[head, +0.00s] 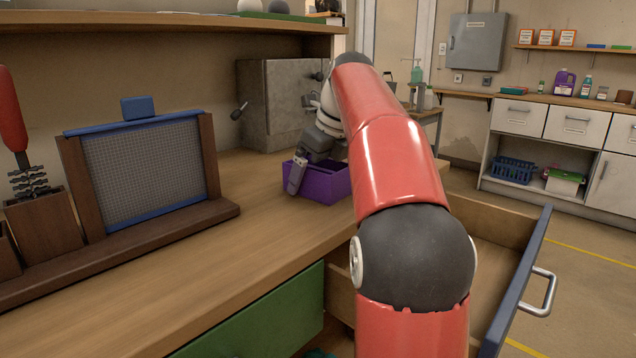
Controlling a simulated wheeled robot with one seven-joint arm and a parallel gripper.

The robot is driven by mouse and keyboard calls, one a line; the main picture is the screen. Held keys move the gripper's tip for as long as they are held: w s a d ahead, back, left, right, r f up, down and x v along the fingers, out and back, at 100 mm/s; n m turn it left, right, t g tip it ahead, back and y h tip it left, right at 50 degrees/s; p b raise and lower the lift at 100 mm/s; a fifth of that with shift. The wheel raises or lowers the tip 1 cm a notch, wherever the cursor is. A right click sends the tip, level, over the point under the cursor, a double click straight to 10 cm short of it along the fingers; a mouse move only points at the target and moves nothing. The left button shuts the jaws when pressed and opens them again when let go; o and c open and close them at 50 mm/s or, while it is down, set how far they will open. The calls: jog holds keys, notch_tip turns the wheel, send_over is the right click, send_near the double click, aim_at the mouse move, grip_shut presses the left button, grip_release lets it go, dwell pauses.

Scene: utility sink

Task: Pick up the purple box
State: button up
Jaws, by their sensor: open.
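The purple box (327,187) is open-topped and stands upright on the wooden counter (262,238), close to its edge above the open drawer. My gripper (296,183) is at the left end of the box, pointing down. One grey finger shows in front of the box's near left wall. The other finger is hidden, perhaps inside the box or behind its wall. My gripper is open, and I cannot tell whether it touches the box. My red arm hides the area right of the box.
An open drawer (541,245) juts out below the counter on the right. A grey metal cabinet (283,103) stands behind the box. A framed mesh screen (146,168) and a wooden holder with a red-handled tool (13,112) stand at left. The counter's front middle is clear.

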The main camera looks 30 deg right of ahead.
jog(key=shift+f, duration=0.25)
dwell(0.5)
jog(key=c, duration=1.1)
